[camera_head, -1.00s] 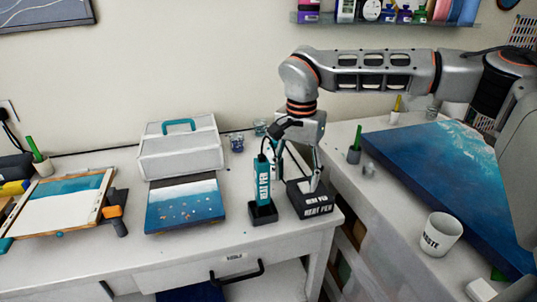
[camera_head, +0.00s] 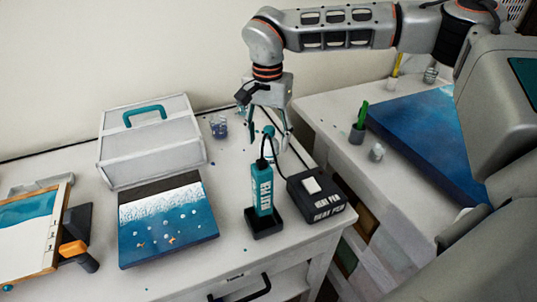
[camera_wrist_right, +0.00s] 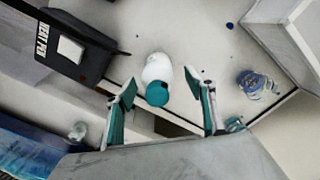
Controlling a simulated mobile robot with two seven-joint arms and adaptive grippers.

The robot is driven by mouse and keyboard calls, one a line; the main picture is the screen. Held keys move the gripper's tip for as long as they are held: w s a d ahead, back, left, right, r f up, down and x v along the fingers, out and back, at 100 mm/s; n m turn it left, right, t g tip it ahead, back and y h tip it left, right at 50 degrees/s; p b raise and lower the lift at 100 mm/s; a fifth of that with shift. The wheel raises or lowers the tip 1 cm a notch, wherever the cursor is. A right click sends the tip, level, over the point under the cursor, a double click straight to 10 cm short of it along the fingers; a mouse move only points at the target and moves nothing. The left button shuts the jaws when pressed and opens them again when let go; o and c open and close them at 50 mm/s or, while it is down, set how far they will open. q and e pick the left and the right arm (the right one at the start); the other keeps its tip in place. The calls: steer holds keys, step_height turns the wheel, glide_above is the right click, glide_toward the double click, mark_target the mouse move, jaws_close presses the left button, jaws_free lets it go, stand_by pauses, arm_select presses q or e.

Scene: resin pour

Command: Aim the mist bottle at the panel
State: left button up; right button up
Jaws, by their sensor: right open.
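The mist bottle, white with a teal cap, shows in the right wrist view (camera_wrist_right: 157,72). It is between and just beyond the fingertips, with no clear contact. In the head view its teal top (camera_head: 268,131) shows between the fingers, and the heat pen hides part of its body. My right gripper (camera_head: 269,145) points down, open, around the bottle's top; its fingers also show in the right wrist view (camera_wrist_right: 163,84). A panel with white surf and blue sea (camera_head: 168,222) lies to the left on the table. My left gripper is not in view.
The teal heat pen (camera_head: 262,190) stands in its black holder, close in front of the bottle. Its black box (camera_head: 320,198) is to the right. A white case (camera_head: 150,143) stands behind the panel. A glass jar (camera_head: 219,127) is left of the gripper.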

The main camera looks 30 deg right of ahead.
mark_target(269, 151)
step_height(269, 151, down, 5)
steer(key=shift+s+d, duration=0.1)
steer(key=shift+d, duration=0.05)
steer(key=c, duration=1.4)
steer(key=shift+r, duration=0.2)
